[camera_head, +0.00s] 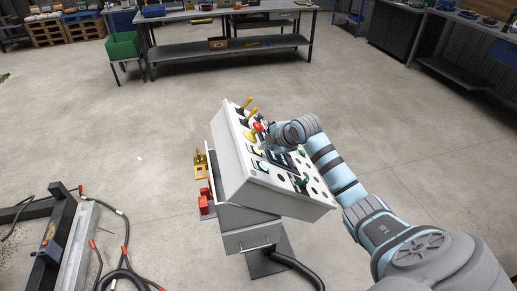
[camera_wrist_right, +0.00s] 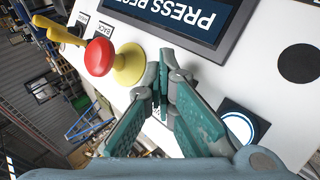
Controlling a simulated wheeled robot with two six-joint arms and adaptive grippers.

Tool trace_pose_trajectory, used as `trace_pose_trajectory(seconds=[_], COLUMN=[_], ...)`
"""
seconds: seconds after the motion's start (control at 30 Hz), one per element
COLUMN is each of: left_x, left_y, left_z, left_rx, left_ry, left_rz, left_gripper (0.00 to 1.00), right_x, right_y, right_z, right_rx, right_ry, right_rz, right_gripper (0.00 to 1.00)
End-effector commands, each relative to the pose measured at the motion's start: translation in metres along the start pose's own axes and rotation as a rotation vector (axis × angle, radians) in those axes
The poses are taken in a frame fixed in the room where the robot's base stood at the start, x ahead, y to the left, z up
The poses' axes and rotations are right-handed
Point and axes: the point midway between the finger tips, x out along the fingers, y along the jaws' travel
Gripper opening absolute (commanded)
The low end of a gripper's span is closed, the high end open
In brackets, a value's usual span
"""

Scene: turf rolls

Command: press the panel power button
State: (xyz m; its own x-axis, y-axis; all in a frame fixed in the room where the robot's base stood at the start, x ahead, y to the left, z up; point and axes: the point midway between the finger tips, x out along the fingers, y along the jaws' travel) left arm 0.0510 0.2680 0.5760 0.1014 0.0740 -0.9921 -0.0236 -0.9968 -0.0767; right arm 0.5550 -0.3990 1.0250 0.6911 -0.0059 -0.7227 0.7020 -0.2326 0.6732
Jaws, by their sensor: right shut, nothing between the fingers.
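The white control panel (camera_head: 229,139) is the sloped top of a console in the middle of the head view. My right gripper (camera_head: 267,147) is over the panel face, partly hidden by its own wrist. In the right wrist view the gripper (camera_wrist_right: 164,82) is shut and empty, its tips in front of the panel between the red mushroom button (camera_wrist_right: 98,57) with its yellow collar and a lit white round button (camera_wrist_right: 237,127) with a dark surround. Contact cannot be told. No power label is readable. My left gripper is out of view.
The panel display (camera_wrist_right: 178,12) carries upside-down text reading "PRESS RES...". Yellow levers (camera_wrist_right: 58,32) and a black round part (camera_wrist_right: 299,63) are nearby. A workbench (camera_head: 225,56) and green bin (camera_head: 122,46) stand behind. Cables (camera_head: 126,240) lie at the left. Floor around the console is mostly clear.

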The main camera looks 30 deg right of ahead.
Motion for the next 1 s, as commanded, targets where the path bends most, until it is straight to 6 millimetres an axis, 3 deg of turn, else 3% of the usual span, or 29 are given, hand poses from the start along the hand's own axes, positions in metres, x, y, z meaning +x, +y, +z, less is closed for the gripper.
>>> trace_pose_trajectory(seconds=[1.0], left_x=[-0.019], left_y=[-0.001], left_z=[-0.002], left_rx=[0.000], left_ry=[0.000], left_rz=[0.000], left_gripper=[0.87], right_x=[-0.015], right_y=[0.011], right_z=[0.011], right_rx=[0.000], right_ry=[-0.002], right_rz=[-0.001], right_gripper=[0.00])
